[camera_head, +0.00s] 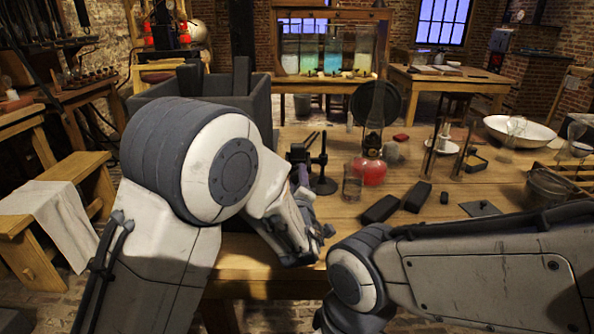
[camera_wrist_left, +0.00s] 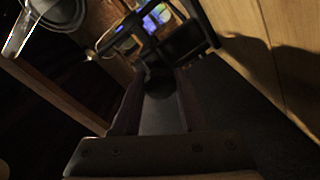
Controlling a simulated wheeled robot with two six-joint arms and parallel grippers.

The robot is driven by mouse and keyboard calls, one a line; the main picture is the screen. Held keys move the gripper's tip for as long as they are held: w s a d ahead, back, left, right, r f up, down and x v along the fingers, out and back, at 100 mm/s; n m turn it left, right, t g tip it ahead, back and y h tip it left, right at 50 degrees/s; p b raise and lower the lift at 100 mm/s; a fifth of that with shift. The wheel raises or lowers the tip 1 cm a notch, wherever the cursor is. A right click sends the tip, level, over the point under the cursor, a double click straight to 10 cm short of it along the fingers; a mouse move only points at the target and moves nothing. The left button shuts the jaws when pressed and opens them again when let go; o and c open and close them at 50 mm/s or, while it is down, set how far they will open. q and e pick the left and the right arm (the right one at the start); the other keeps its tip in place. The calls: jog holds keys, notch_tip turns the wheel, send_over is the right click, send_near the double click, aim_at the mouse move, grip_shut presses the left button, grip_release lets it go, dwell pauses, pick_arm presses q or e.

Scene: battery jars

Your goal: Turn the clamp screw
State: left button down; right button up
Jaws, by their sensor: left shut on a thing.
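A black clamp stand (camera_head: 322,170) with an upright rod stands on the wooden table, just right of my left forearm's end. My left gripper (camera_wrist_left: 160,90) points away from the wrist camera, and its fingers close on a dark, rounded piece (camera_wrist_left: 158,80) that looks like the clamp screw. This view is dark, so the screw's edges are hard to make out. In the head view my left arm hides most of the gripper and the screw. My right arm crosses the lower right of the head view, and its gripper is not visible.
A red oil lamp (camera_head: 370,170) and a glass (camera_head: 352,184) stand close right of the clamp stand. Dark blocks (camera_head: 381,208) lie in front of them. A grey bin (camera_head: 262,98) stands behind my left arm. A white basin (camera_head: 519,132) is at the far right.

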pick_arm(q)
jog(key=shift+m+p, duration=0.35)
jog(key=shift+m, duration=0.25)
jog(key=shift+f, duration=0.1)
jog(key=shift+c, duration=2.2)
grip_release()
jog(key=s, duration=0.9)
jog(key=shift+s+p, duration=0.35)
jog(key=shift+s, duration=0.4)
